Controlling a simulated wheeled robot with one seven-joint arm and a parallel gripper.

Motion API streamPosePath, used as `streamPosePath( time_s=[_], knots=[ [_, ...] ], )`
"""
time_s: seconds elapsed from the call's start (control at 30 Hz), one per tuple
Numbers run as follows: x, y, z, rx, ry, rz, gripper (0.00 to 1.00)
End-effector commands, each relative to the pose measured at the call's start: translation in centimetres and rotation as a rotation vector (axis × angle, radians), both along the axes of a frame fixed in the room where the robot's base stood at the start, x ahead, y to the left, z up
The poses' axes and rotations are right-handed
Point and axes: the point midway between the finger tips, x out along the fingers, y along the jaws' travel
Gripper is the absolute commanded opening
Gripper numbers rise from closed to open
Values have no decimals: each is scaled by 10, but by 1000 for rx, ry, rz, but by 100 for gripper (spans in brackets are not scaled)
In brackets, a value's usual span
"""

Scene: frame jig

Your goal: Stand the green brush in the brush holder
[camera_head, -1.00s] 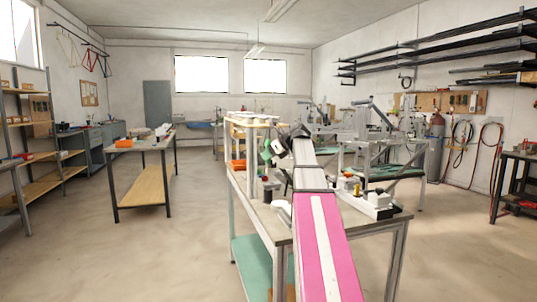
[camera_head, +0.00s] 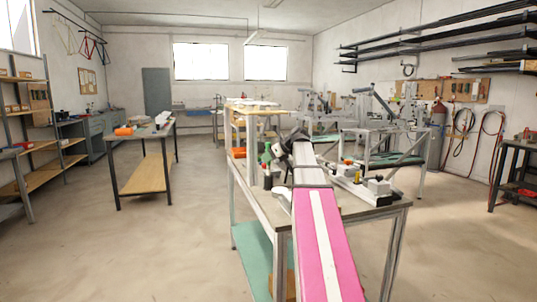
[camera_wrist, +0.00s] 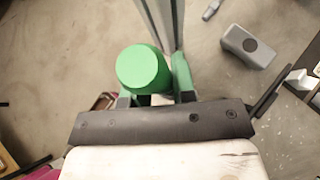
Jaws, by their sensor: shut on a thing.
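The green brush (camera_wrist: 143,68) is held in my gripper; in the wrist view its round green end faces the camera, between the dark fingers. A second, narrow green part (camera_wrist: 182,74) shows at the right finger; I cannot tell whether it belongs to the finger. In the head view my gripper (camera_head: 267,160) is small, above the left side of the near workbench (camera_head: 262,198), with green showing at it. The brush's lower end is hidden. I cannot pick out the brush holder for certain; a dark upright thing (camera_head: 267,179) stands below the gripper.
White and dark fixtures (camera_head: 372,188) stand on the bench right of my arm. Another bench (camera_head: 140,138) stands at the left, with open floor between.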

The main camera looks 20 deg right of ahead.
Motion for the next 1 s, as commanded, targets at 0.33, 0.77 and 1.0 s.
streamPosePath(
  time_s=[0.33, 0.77, 1.0],
  knots=[
    [0, 0, -24, 0, 0, 1, 0],
    [0, 0, -37, 0, 0, 0, 0],
    [0, 0, -37, 0, 0, 0, 0]
  ],
)
